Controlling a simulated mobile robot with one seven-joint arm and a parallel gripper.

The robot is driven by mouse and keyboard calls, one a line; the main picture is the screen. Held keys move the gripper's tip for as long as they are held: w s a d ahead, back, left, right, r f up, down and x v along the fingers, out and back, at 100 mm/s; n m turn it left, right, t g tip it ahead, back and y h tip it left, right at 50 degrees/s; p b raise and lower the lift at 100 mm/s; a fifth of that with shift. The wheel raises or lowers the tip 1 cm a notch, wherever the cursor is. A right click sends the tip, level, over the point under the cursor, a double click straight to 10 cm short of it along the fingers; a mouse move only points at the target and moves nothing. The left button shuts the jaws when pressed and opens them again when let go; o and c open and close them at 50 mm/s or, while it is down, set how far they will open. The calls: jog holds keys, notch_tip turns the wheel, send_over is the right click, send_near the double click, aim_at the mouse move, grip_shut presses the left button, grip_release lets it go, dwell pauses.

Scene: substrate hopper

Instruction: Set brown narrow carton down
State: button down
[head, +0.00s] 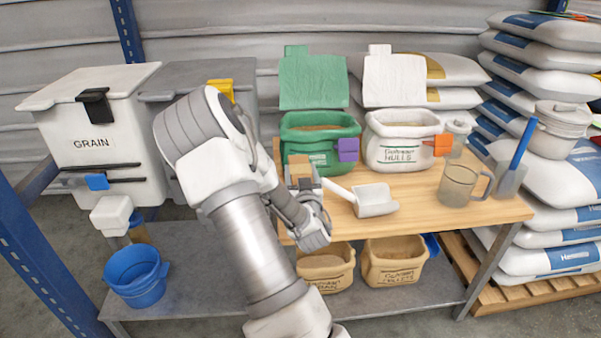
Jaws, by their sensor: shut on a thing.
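The brown narrow carton (299,167) shows as a small tan block at the far end of my arm, above the left part of the wooden table (420,205). My gripper (303,184) is shut on it; my wrist hides the fingers and the carton's lower part. I cannot tell whether the carton touches the table.
A green bag (305,143) stands just behind the carton, a white bag (400,150) right of it. A white scoop (374,200) lies close at right, with a clear jug (459,184) beyond. Bare tabletop lies between scoop and jug. A grain bin (95,125) stands left.

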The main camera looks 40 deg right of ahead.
grip_release()
